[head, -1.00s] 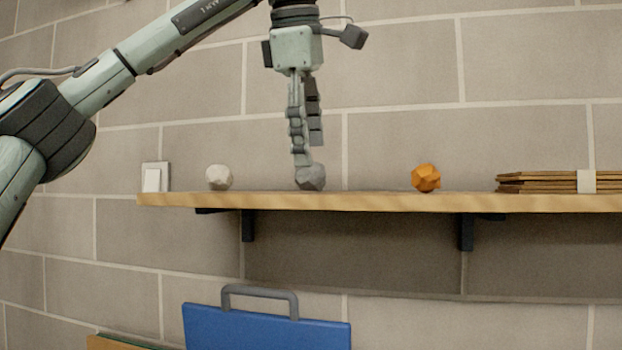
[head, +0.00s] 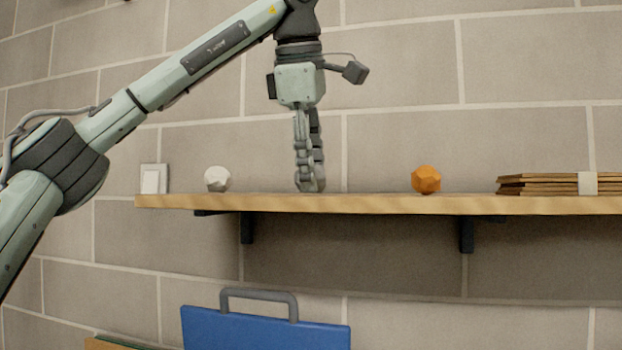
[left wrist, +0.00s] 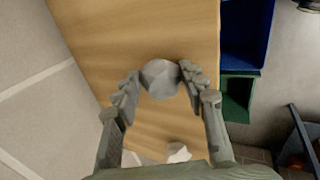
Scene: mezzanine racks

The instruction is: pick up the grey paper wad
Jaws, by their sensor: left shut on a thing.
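The grey paper wad (left wrist: 160,79) is between the fingertips of my left gripper (left wrist: 159,82) in the left wrist view. In the head view my left gripper (head: 310,184) points straight down at the wooden shelf (head: 380,203), and its fingers cover most of the wad (head: 311,186). The gripper is shut on the wad, which is at the shelf surface; I cannot tell whether it touches the board. My right gripper is not in view.
A white wad (head: 217,179) sits to the left on the shelf and an orange wad (head: 426,179) to the right. A banded stack of brown sheets (head: 545,185) lies farther right. A blue case (head: 265,328) with a grey handle is below. A white switch plate (head: 153,179) is at the left.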

